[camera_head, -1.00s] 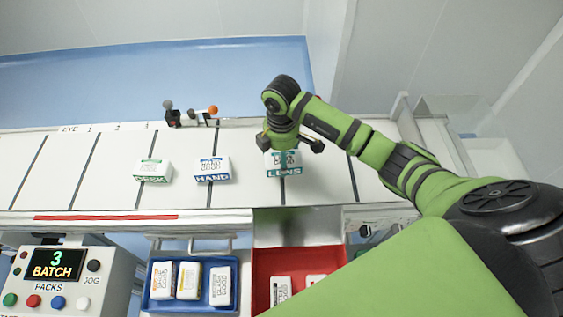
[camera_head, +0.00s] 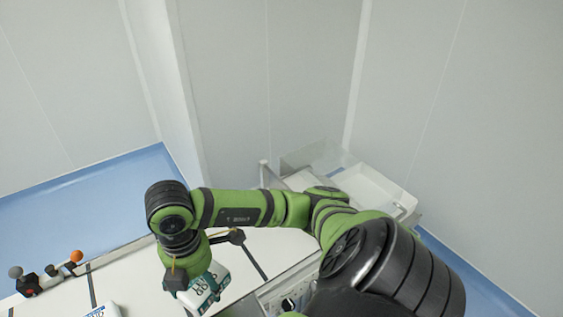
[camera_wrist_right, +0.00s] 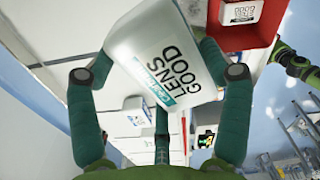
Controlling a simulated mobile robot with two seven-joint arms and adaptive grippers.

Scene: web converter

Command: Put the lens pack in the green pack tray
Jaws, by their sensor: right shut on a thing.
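The lens pack (camera_head: 207,290) is a white box with teal bands, low in the head view. In the right wrist view the pack (camera_wrist_right: 165,55) is large and tilted, with "LENS" and "GOOD" readable on its face. My right gripper (camera_head: 203,280) is shut on it, with one finger at each side in the wrist view (camera_wrist_right: 158,75). The pack appears lifted off the white conveyor, though its underside is hidden. The green pack tray is not visible. My left gripper cannot be made out in either view.
The white conveyor (camera_head: 135,280) has dark cross lines; another pack (camera_head: 102,310) lies at its lower edge. Levers (camera_head: 30,284) stand at the left. A white bin (camera_head: 375,195) is at the far right. A red tray (camera_wrist_right: 250,42) holding a pack shows in the wrist view.

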